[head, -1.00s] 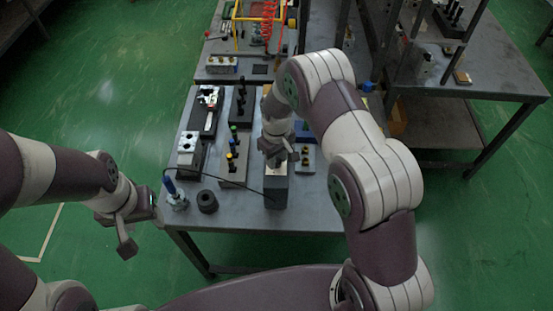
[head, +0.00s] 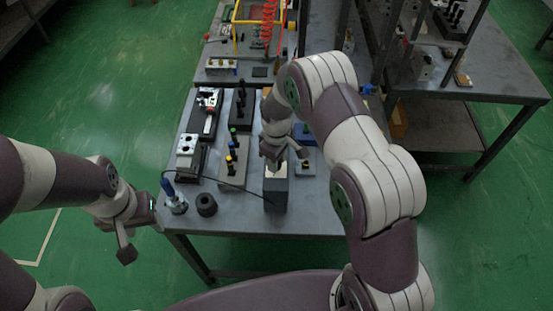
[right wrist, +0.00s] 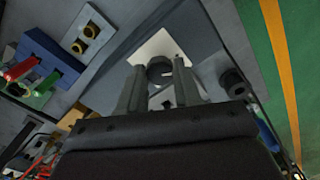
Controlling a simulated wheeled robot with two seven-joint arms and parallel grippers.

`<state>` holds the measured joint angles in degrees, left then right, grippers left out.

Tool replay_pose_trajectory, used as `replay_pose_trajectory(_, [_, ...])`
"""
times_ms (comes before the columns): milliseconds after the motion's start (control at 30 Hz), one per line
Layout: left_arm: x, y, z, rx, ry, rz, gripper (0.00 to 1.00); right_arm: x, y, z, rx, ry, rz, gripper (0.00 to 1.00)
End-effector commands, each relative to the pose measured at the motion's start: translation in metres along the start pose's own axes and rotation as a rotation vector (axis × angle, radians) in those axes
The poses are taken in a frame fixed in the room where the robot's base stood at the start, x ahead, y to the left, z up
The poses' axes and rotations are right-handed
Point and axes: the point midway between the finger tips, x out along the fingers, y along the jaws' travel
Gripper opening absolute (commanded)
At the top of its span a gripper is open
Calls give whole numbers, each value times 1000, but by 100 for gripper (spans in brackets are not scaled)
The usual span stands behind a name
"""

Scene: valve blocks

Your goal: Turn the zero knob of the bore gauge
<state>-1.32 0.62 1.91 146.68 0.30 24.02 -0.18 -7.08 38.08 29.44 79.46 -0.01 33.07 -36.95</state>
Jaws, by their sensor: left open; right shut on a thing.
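The bore gauge (head: 276,196) is a dark upright block with a pale top plate, standing near the front edge of the table. In the right wrist view its pale plate (right wrist: 160,47) carries a round grey zero knob (right wrist: 160,73). My right gripper (head: 277,164) points down over the gauge. In the right wrist view the right gripper's fingers (right wrist: 158,85) stand on both sides of the knob and are shut on it. In the head view the gripper hides the knob. My left gripper (head: 139,230) is open and empty, left of the table's front corner.
Blocks with black, green and yellow knobs (head: 231,160) stand left of the gauge. A blue-handled tool (head: 173,197) and a dark ring (head: 206,204) sit at the front left. A thin black cable crosses the tabletop. The table's front right (head: 315,215) is clear.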

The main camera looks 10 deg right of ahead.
Motion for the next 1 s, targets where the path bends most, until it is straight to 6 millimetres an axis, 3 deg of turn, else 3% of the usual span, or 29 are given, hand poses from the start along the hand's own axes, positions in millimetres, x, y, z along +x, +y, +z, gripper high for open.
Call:
replay_pose_trajectory(133, [0,0,0,0,0,0,52,-2,1,-2,1,6,4,3])
replay_pose_trajectory(167, [0,0,0,0,0,0,52,-2,1,-2,1,6,4,43])
replay_pose_trajectory(200, [0,0,0,0,0,0,52,-2,1,-2,1,5,4,56])
replay_pose_trajectory(233, [0,0,0,0,0,0,52,-2,1,-2,1,5,4,59])
replay_pose_trajectory(567, [3,0,0,0,0,0,52,-5,1,-1,1,4,3,59])
replay_pose_trajectory(667, [10,0,1,0,0,0,52,-22,1,-2,1,7,5,59])
replay_pose_trajectory(1000, [30,0,4,0,0,0,52,-108,1,-2,1,6,5,59])
